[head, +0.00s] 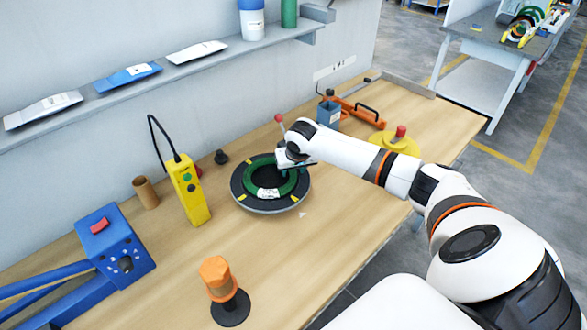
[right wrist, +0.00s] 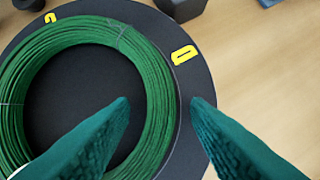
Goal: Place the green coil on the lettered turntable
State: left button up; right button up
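The green coil (head: 251,176) lies flat on the black lettered turntable (head: 237,187), roughly centred, with a white label on its near side. The right wrist view shows the coil (right wrist: 85,30) close up, inside the turntable's dark rim (right wrist: 190,85) with yellow letters. My right gripper (head: 285,164) is at the coil's far right side. In the right wrist view its teal fingers (right wrist: 159,100) are apart, one over the coil's inside and one over its outside, with the coil's band between them. I cannot tell whether they touch it. My left gripper is not in view.
A yellow control box (head: 188,190), brown cup (head: 145,193) and blue machine (head: 116,242) stand left of the turntable. An orange-topped tool (head: 217,277) stands in front. Behind my right arm are a blue bin (head: 328,112) and yellow disc (head: 392,143). Table right of the front tool is clear.

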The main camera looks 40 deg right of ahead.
jog(key=b+v, duration=0.1)
jog(key=v, duration=1.1)
dwell(1.0)
